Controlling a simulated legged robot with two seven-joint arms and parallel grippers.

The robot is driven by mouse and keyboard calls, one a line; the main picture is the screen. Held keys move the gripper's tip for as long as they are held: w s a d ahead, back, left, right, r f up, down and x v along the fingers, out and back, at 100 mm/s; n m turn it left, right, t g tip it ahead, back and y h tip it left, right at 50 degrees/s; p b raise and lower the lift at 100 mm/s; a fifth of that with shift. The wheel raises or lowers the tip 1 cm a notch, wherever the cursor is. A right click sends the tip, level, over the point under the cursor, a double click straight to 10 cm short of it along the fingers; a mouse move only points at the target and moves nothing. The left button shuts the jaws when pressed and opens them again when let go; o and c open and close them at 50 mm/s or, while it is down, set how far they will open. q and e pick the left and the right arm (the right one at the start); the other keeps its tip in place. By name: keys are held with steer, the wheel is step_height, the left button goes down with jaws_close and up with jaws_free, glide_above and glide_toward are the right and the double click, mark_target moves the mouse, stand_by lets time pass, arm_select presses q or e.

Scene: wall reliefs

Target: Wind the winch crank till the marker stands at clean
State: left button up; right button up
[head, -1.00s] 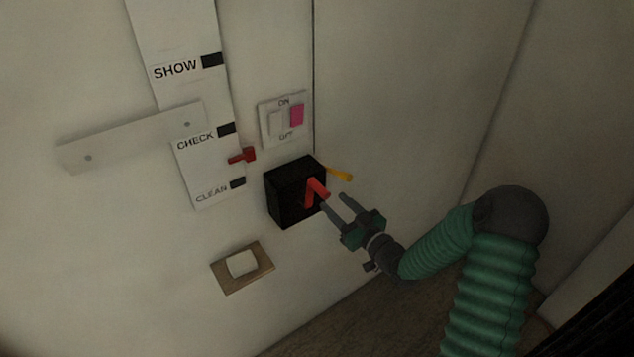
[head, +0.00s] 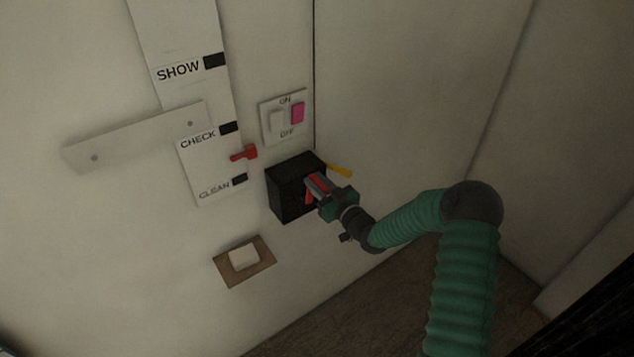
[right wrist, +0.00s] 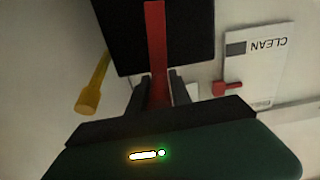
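The winch is a black box (head: 285,200) on the wall with a red crank (head: 309,197) on its front. The crank also shows in the right wrist view (right wrist: 156,40). My right gripper (head: 318,187) is at the crank, with the red handle between its fingers; I cannot tell whether they press on it. The red marker (head: 243,153) stands between the CHECK and CLEAN labels of the white scale (head: 205,165), nearer CHECK. In the right wrist view the marker (right wrist: 225,88) is beside the CLEAN label. My left gripper is not in view.
A yellow lever (head: 340,170) sticks out at the box's right side. Above is an ON/OFF switch plate (head: 284,117) with a pink rocker. A framed white button (head: 243,259) is below. The wall to the right is bare.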

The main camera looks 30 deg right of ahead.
jaws_close()
steer(key=shift+d+r, duration=0.1)
stand_by(0.8)
